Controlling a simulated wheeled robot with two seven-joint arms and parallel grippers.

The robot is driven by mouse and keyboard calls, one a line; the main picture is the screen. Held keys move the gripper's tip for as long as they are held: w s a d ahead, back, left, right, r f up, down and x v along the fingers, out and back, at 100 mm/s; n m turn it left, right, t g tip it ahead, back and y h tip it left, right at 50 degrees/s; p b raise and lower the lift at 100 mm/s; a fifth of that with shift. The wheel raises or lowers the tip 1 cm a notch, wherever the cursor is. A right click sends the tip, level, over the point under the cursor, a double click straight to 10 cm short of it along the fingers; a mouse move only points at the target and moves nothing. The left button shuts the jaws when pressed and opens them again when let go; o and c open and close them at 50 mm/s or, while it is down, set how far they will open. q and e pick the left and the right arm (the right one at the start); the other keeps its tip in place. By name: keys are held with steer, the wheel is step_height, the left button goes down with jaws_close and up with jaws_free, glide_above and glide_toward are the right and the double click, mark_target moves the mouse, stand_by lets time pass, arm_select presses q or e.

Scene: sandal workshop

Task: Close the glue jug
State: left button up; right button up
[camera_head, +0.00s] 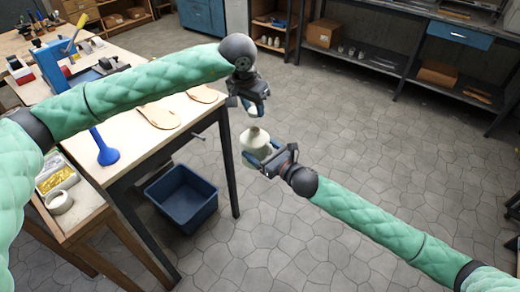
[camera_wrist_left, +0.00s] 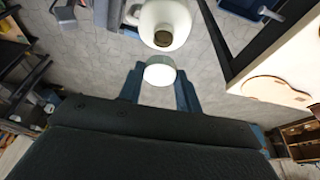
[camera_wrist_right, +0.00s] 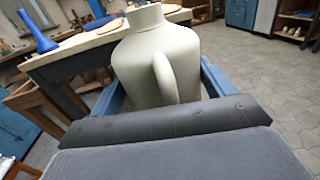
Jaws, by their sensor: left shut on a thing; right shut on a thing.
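The glue jug (camera_head: 257,146) is a cream jug with a side handle, held upright off the floor by my right gripper (camera_head: 272,160), which is shut on its body. The jug (camera_wrist_right: 160,62) fills the middle of the right wrist view. Its mouth is uncovered, a dark round opening in the left wrist view (camera_wrist_left: 163,36). My left gripper (camera_head: 252,104) is above the jug, shut on a small whitish cap (camera_wrist_left: 160,71). The cap (camera_head: 253,112) is apart from the jug's neck, a little above it in the head view.
A workbench (camera_head: 150,143) with sandal soles (camera_head: 158,116) and a blue funnel-shaped thing (camera_head: 103,146) stands at left. A dark blue bin (camera_head: 181,196) is on the floor below it. Shelves (camera_head: 400,62) line the back. The stone floor around the jug is clear.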

mark_target(251, 113)
arm_select(q)
steer(key=shift+a, duration=0.1)
arm_select(e)
steer(key=shift+a, duration=0.1)
arm_select(q)
steer(key=shift+f, duration=0.1)
steer(key=shift+f, duration=1.9)
steer(key=shift+f, duration=0.1)
steer(key=shift+f, duration=0.8)
steer(key=shift+f, duration=0.5)
arm_select(e)
steer(key=c, duration=0.5)
arm_select(q)
steer(key=shift+m+g+h, duration=0.3)
steer(key=shift+m, duration=1.3)
